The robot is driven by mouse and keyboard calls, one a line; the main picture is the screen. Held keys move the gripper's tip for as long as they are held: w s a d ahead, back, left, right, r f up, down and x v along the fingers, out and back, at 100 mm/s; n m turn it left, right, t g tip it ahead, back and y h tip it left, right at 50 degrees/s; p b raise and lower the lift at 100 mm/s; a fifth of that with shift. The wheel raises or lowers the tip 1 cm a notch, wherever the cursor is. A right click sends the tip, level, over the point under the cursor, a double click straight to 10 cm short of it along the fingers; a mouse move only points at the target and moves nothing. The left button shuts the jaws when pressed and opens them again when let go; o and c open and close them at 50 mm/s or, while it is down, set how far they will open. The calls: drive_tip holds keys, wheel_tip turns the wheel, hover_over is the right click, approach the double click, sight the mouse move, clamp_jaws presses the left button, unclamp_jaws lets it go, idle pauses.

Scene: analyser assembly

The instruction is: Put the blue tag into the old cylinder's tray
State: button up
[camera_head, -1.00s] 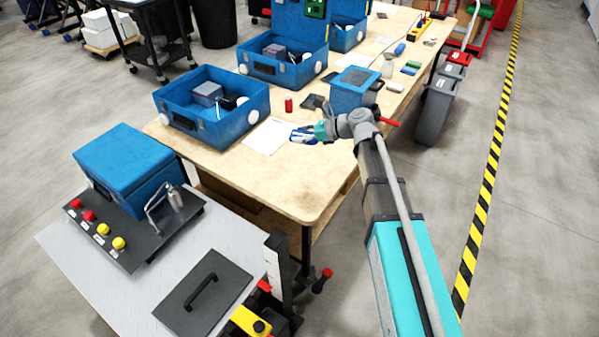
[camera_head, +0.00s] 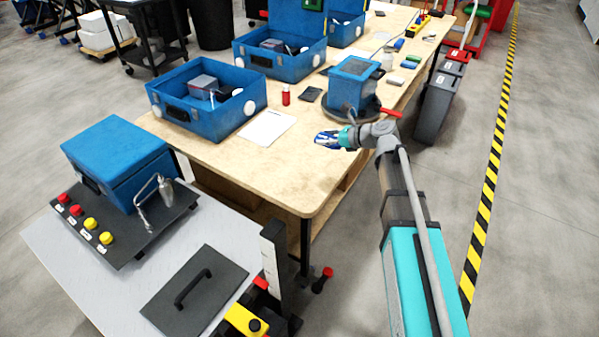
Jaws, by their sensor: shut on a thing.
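My gripper (camera_head: 322,138) is over the right half of the wooden table, in front of the blue boxy device. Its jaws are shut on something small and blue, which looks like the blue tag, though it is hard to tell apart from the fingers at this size. I cannot tell for sure which thing is the old cylinder's tray. An open blue case (camera_head: 228,122) with a grey box (camera_head: 203,86) inside stands at the table's left end, left of my gripper. A second open blue case (camera_head: 290,68) stands behind it.
The blue boxy device (camera_head: 352,84) stands close behind my gripper. The table's front right is bare. A grey bench (camera_head: 75,275) stands in front.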

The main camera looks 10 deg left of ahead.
drive_tip(key=shift+w+d+f+m+t+b, duration=0.2)
drive_tip(key=shift+d+f+t+b, duration=0.1)
drive_tip(key=shift+d+f, duration=0.2)
drive_tip(key=shift+w+d+f+m+t+b, duration=0.2)
drive_tip(key=shift+d+f+b, duration=0.05)
drive_tip(key=shift+d+f, duration=0.25)
drive_tip(key=f+b+x, duration=0.1)
drive_tip(key=b+x, duration=0.1)
drive_tip(key=x, duration=0.2)
drive_tip(key=b+x, duration=0.3)
drive_tip(key=x, duration=0.2)
drive_tip(key=s+f+b+x, duration=0.1)
drive_tip(key=b+x, duration=0.2)
drive_tip(key=x, duration=0.2)
drive_tip(key=shift+d+f, duration=0.15)
drive_tip(key=shift+f, duration=0.35)
drive_tip(key=shift+w+a+f+b, duration=0.1)
drive_tip(key=shift+a+f+b, duration=0.3)
drive_tip(key=shift+b, duration=0.1)
drive_tip(key=shift+w+a+f+b, duration=0.15)
drive_tip(key=shift+a+f+b, duration=0.2)
drive_tip(key=shift+f+b, duration=1.6)
drive_tip(key=shift+b, duration=0.05)
